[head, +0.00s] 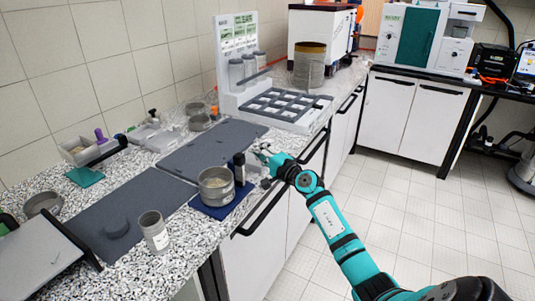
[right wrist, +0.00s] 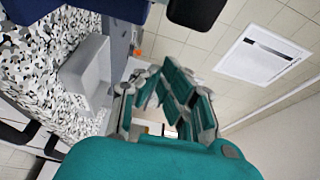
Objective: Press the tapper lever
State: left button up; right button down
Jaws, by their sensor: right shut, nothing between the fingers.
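A round metal sieve pan (head: 216,186) with pale contents stands on a dark blue base (head: 222,207) near the bench's front edge. A black upright post (head: 239,168) stands beside the pan, on its right; it looks like the tapper part, but I cannot clearly make out the lever. My right gripper (head: 263,152) is just right of and beyond the post, above the bench edge, apart from the pan. In the right wrist view the fingers (right wrist: 168,85) are shut and empty. A black rounded end (right wrist: 198,10) shows above them. My left gripper is not in view.
A light grey block (right wrist: 88,65) lies on the speckled bench beside my right gripper. Grey mats (head: 213,146) lie behind the pan. A metal cup (head: 153,231) stands at the front left. A white rack (head: 276,107) stands further back. The floor at right is clear.

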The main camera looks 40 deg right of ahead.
aim_at(240, 170)
pick_arm(q)
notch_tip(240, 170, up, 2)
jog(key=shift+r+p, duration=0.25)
jog(key=shift+p, duration=0.5)
pick_arm(e)
jog(key=a, duration=0.1)
jog(key=s+a, duration=0.1)
jog(key=a, duration=0.1)
jog(key=shift+s, duration=0.25)
jog(key=shift+d, duration=0.1)
